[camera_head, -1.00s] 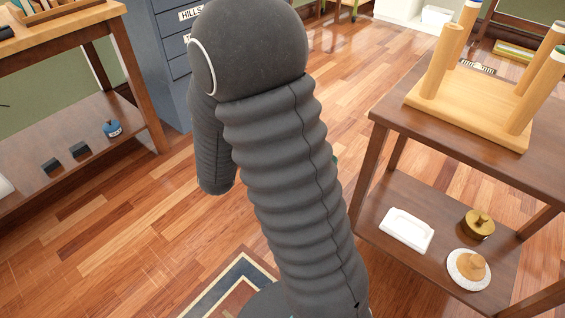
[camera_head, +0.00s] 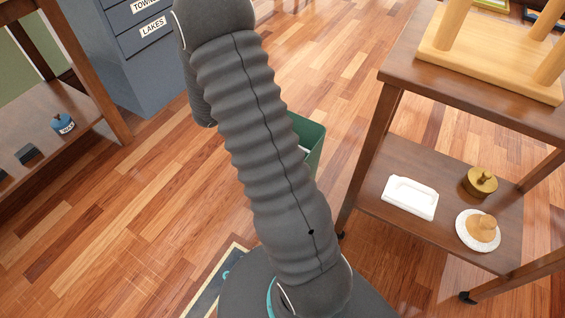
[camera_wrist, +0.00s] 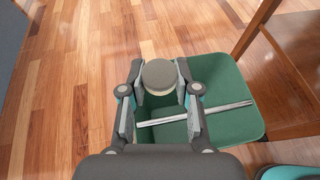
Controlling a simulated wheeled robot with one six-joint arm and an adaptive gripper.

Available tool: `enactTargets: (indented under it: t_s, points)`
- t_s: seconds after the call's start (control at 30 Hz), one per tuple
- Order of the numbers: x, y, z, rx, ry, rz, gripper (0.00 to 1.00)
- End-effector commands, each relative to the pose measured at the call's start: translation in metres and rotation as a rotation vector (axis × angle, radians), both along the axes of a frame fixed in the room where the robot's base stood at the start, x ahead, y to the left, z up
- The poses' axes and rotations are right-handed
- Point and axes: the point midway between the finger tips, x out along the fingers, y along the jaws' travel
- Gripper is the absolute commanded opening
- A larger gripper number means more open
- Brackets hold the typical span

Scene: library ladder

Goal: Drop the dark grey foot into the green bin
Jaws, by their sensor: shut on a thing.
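The dark grey foot (camera_wrist: 159,72) is a short round piece with a pale lower edge. My gripper (camera_wrist: 160,88) is shut on it, with one finger on each side. The green bin (camera_wrist: 238,75) lies below and to the right in the wrist view, and the foot overlaps its upper left part there. I cannot tell the height between them. In the head view the green bin (camera_head: 314,143) shows only partly behind my arm, and my gripper and the foot are hidden.
A pale, thin bar (camera_wrist: 228,107) shows within the bin's outline. A brown two-level table (camera_head: 400,75) stands right of the bin, with a white dish (camera_head: 409,198) on its lower shelf. A blue-grey cabinet (camera_head: 150,75) stands back left. Wooden floor lies clear between.

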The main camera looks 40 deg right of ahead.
Motion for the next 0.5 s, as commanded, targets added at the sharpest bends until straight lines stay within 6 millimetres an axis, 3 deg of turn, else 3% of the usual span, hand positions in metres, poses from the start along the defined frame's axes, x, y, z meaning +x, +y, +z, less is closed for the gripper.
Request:
enactTargets:
  t_s: [0.03, 0.2, 0.33, 0.5]
  points:
    - [-0.012, -0.017, -0.02, -0.001, 0.002, -0.092, 0.2]
    - [-0.046, -0.046, -0.052, 0.0, 0.001, -0.334, 0.2]
    - [-0.061, -0.055, -0.064, 0.0, 0.0, -0.434, 0.2]
    - [-0.066, -0.058, -0.071, 0.0, -0.001, -0.469, 0.2]
